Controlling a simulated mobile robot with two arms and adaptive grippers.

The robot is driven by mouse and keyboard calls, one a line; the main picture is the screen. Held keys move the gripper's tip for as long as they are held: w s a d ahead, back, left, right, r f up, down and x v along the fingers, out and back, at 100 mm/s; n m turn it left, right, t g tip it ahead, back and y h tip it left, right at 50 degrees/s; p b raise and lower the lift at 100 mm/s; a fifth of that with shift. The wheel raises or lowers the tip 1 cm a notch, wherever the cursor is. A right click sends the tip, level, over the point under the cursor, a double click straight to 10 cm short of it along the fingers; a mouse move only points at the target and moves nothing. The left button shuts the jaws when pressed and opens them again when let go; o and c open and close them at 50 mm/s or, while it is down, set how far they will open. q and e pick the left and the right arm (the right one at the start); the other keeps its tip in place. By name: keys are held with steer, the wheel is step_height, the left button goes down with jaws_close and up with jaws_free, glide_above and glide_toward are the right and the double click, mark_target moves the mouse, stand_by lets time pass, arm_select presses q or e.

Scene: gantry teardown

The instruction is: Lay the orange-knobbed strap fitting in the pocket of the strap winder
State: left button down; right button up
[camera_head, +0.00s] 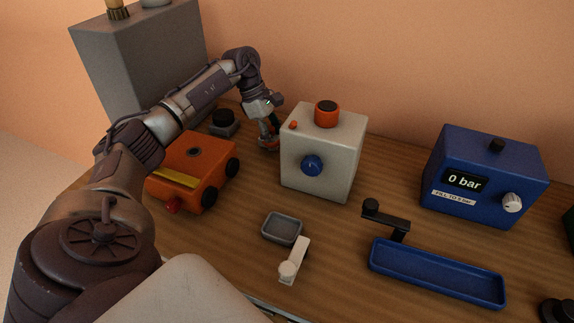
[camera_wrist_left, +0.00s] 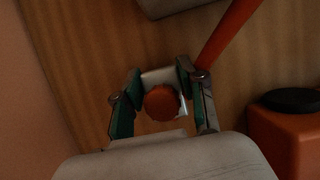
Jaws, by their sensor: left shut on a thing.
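My left gripper (camera_head: 268,136) is shut on the orange-knobbed strap fitting (camera_wrist_left: 162,103), low beside the left face of the pale box. In the left wrist view, my left gripper (camera_wrist_left: 160,84) has its fingers on both sides of the fitting's pale plate, with the round orange knob between them. An orange strap (camera_wrist_left: 229,33) runs from near the right finger to the top edge. In the head view the fitting is mostly hidden by the fingers. I cannot tell for sure which thing is the strap winder; a small grey open tray (camera_head: 267,234) lies beside a cream lever (camera_head: 300,255). My right gripper is not in view.
The pale box (camera_head: 338,150) with blue and orange knobs stands right of the gripper. An orange wheeled unit (camera_head: 185,165) stands left. A blue gauge box (camera_head: 470,195) and a long blue tray (camera_head: 430,281) are at right. Bare tabletop (camera_head: 225,260) lies in front.

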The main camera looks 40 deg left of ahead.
mark_target(274, 129)
arm_select(q)
steer(key=shift+r+p, duration=1.5)
steer(key=shift+r, duration=0.95)
